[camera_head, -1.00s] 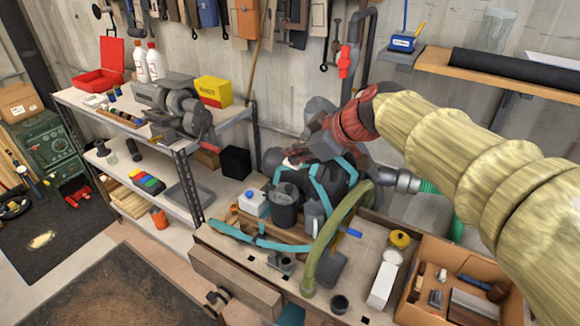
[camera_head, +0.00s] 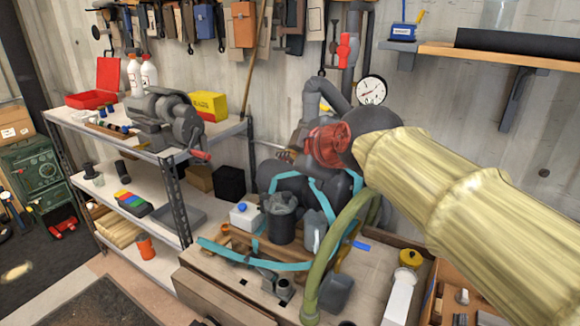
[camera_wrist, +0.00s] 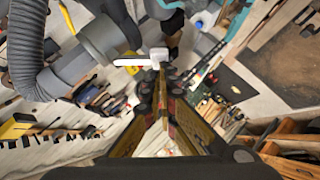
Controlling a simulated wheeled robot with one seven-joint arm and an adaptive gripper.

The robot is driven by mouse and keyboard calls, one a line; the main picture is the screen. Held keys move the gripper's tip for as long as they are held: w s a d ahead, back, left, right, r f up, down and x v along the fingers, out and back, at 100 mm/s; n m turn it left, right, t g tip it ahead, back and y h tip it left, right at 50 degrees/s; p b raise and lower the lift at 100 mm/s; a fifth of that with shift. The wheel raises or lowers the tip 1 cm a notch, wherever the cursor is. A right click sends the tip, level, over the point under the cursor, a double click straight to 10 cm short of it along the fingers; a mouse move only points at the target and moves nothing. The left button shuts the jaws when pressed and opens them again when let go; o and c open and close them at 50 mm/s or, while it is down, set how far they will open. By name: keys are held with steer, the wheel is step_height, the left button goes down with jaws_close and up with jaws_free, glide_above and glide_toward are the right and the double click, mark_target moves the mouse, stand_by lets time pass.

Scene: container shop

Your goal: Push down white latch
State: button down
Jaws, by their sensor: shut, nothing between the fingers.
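The white latch (camera_wrist: 134,61) shows in the wrist view as a short pale bar with a white block at its right end, beside a grey pipe fitting. My gripper (camera_wrist: 160,78) is shut and empty, its fingertips just below the block in the picture. I cannot tell whether they touch it. In the head view my gripper (camera_head: 287,155) is small and partly hidden behind my red wrist part, near the dark machine at the back of the bench. I cannot make out the latch there.
A grey ribbed hose (camera_wrist: 27,50) and a grey pipe (camera_wrist: 92,45) lie close to the left of my gripper. In the head view a pressure gauge (camera_head: 371,89) and a green hose (camera_head: 328,255) stand near my arm. The bench (camera_head: 225,277) is cluttered.

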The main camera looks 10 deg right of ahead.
steer(key=shift+w+d+f+b, duration=0.1)
steer(key=shift+w+f+b, duration=0.05)
steer(key=shift+f+b, duration=0.25)
steer(key=shift+r, duration=0.1)
steer(key=shift+r+p, duration=0.35)
steer(key=shift+r, duration=0.3)
steer(key=shift+r, duration=0.1)
